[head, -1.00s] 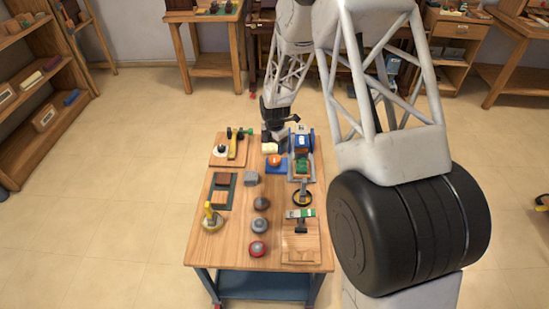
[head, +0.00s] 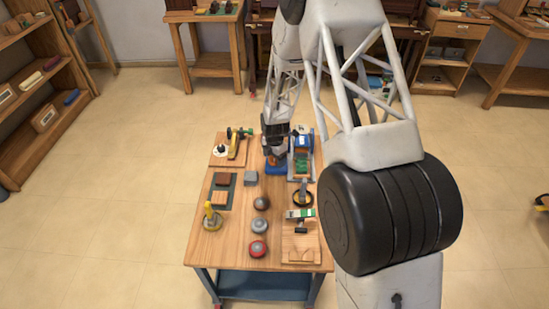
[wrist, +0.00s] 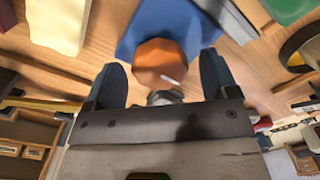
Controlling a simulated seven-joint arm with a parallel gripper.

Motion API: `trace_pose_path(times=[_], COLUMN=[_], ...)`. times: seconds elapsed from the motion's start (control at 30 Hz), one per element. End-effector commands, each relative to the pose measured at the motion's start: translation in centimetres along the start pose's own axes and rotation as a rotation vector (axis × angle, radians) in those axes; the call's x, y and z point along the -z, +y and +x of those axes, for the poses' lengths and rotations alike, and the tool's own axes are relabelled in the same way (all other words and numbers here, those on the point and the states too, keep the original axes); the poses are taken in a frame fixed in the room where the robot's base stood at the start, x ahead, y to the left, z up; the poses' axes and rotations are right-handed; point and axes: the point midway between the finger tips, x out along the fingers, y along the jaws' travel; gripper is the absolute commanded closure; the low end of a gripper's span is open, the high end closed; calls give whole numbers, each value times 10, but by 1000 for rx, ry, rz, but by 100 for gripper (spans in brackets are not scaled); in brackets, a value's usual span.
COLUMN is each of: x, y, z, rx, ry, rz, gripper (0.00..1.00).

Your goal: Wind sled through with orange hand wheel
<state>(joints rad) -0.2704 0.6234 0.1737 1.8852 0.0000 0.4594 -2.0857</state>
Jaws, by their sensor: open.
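The orange hand wheel (wrist: 160,60) stands on a blue base (wrist: 140,28) in the wrist view. It has a small pale mark on its face. My gripper (wrist: 161,80) is open and empty, with one dark finger on each side of the wheel. I cannot tell whether either finger touches it. In the head view my gripper (head: 274,148) is over the blue base (head: 276,169) at the far middle of the table and covers most of the wheel. I cannot tell which part is the sled.
Close to the blue base are a cream block (wrist: 60,22) and a dark ringed wheel (wrist: 302,46). Nearer on the wooden table (head: 226,250) are a grey block (head: 251,178), several round knobs and a yellow-handled piece (head: 212,217). The front left of the table is clear.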

Motion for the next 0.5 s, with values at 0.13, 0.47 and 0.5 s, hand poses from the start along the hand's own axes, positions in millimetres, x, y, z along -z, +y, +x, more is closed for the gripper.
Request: trace_pose_path(times=[0.13, 0.47, 0.5], x=[0, 0, 0], y=[0, 0, 0], z=[1, 1, 1], rx=[0, 0, 0], ry=[0, 0, 0], rz=[0, 0, 0], gripper=[20, 43, 49])
